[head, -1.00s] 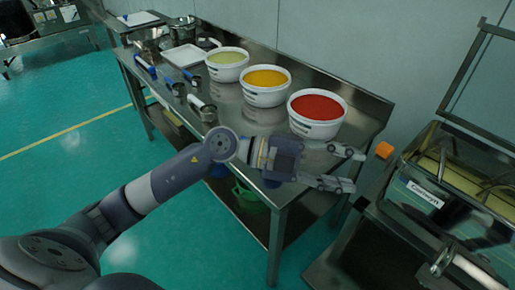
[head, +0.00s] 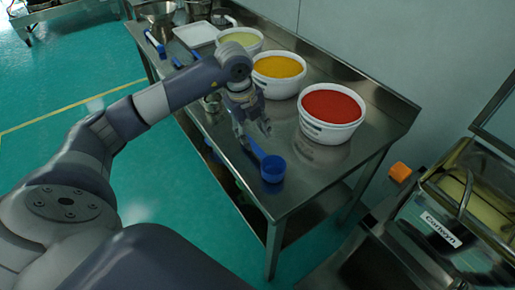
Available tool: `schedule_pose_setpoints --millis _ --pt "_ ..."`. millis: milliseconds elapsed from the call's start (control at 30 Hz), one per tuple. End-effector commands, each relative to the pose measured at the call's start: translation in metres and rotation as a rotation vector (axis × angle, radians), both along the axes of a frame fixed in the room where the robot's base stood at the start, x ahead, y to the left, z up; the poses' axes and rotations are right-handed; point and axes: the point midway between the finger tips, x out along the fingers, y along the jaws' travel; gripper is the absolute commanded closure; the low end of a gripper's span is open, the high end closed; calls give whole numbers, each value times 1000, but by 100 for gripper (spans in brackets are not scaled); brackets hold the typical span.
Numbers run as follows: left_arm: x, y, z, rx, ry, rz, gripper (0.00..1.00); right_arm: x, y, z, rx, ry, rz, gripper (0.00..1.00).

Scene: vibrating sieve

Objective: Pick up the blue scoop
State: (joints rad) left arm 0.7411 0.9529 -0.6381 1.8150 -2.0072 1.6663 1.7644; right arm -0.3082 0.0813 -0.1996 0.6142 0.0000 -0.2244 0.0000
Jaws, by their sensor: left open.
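The blue scoop (head: 272,168) lies on the steel table near its front edge, its cup at the lower right and its handle running up and left. My left gripper (head: 254,136) points down over the handle end of the scoop. Its fingers are open, with one beside the upper end of the handle and the other to the right. I cannot tell whether they touch the handle. My right gripper is not in view.
White tubs of red (head: 331,112), yellow (head: 278,76) and green (head: 240,40) material stand along the table's back. A white tray (head: 196,33), other scoops and metal bowls lie farther left. The sieve machine (head: 437,205) stands at right. The table's right end is clear.

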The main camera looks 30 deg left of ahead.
Motion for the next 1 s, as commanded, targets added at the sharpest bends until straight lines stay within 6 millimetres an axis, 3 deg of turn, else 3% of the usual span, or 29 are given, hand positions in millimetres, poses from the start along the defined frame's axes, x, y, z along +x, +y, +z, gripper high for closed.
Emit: schedule_pose_setpoints --millis 67,167,500,767,967,1000 --pt "1 -1 -6 0 1 -1 57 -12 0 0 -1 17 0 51" --pt "1 0 -13 -1 3 -1 57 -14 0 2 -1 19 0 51" --pt "5 1 -57 -2 1 -3 57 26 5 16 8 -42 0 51" --pt "6 1 -61 -2 -1 -3 57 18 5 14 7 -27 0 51" --pt "6 1 -61 -2 -1 -3 98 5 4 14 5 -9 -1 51" --pt "6 1 -61 -2 -1 -3 100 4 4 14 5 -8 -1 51"
